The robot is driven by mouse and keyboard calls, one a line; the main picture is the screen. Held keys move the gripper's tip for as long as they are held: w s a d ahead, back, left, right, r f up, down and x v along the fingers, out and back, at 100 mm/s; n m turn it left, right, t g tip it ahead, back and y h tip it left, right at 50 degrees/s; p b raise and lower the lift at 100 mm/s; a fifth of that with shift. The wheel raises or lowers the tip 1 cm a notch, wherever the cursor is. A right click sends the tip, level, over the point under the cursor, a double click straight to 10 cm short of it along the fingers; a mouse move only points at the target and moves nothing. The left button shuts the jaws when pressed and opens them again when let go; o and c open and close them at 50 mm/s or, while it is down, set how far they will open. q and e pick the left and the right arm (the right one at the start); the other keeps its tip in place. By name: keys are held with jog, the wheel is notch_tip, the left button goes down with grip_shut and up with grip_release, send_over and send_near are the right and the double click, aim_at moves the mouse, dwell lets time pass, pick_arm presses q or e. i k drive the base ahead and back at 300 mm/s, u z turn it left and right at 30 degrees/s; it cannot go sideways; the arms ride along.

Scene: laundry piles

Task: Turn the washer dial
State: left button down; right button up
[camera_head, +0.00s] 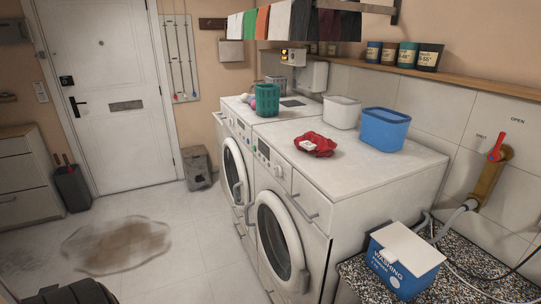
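Two white front-loading machines stand side by side against the right wall. The nearer machine (325,196) has a round door (279,235) and a control panel (264,151) with a dark spot along its upper front edge. The farther machine (229,146) also has a round door and small dark controls (240,124).
A red cloth (318,147), blue tub (384,130), white tub (341,113) and green basket (267,101) sit on the machines. A washing powder box (405,259) stands on a speckled counter at the right. A brown puddle (118,246) lies on the otherwise open floor.

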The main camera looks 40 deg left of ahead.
aim_at(278, 171)
jog(key=u, duration=1.4)
jog(key=k, duration=0.35)
jog(key=z, duration=1)
jog(key=i, duration=0.9)
jog(key=z, duration=0.15)
